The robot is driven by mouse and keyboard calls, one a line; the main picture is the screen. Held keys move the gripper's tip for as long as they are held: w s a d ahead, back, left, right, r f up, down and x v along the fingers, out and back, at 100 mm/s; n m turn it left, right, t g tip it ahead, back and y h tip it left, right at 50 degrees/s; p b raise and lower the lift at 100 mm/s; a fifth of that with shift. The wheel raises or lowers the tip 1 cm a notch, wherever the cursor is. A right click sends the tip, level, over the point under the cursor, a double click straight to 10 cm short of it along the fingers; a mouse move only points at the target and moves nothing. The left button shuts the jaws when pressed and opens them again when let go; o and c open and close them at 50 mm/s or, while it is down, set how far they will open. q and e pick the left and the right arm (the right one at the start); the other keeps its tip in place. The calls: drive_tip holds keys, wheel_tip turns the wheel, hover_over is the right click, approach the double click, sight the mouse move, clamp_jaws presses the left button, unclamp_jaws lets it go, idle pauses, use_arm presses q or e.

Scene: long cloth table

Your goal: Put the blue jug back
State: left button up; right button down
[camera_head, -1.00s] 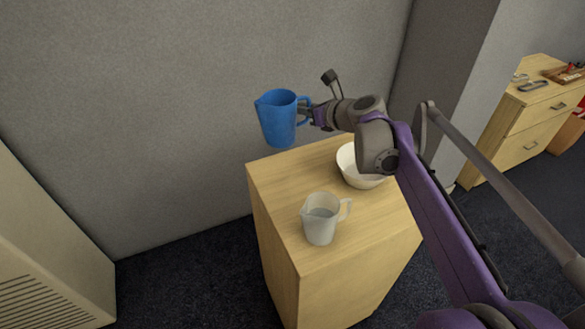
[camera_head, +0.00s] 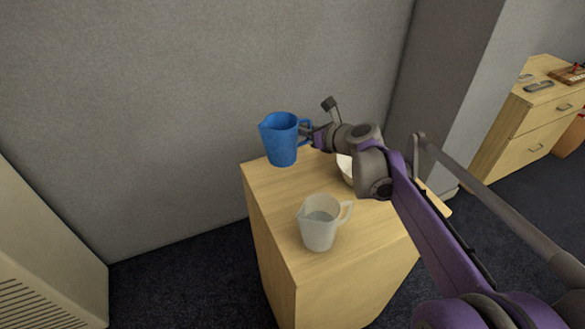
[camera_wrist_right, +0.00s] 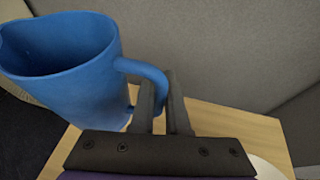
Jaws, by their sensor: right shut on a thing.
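The blue jug (camera_head: 280,141) is upright at the back left corner of the wooden cabinet top (camera_head: 271,190). I cannot tell whether its base touches the wood. My right gripper (camera_head: 308,133) is shut on the jug's handle, on the jug's right side. In the right wrist view the blue jug (camera_wrist_right: 70,70) fills the upper left, with the gripper fingers (camera_wrist_right: 166,105) around its handle. My left gripper is in neither view.
A clear measuring jug (camera_head: 319,228) stands near the cabinet's front edge. A white bowl (camera_head: 345,168) is partly hidden behind my right arm. A grey wall (camera_head: 180,90) rises close behind. Another wooden cabinet (camera_head: 530,125) stands at the far right.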

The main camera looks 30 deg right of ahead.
wheel_tip(320, 180, down, 8)
drive_tip(key=shift+r+b, duration=0.1)
drive_tip(key=shift+b, duration=0.3)
drive_tip(key=c, duration=1.3)
unclamp_jaws()
drive_tip(key=shift+c, duration=0.2)
drive_tip(key=o, duration=0.4)
drive_tip(key=shift+r, duration=0.15)
drive_tip(key=v, duration=1.2)
drive_tip(key=shift+p, duration=0.4)
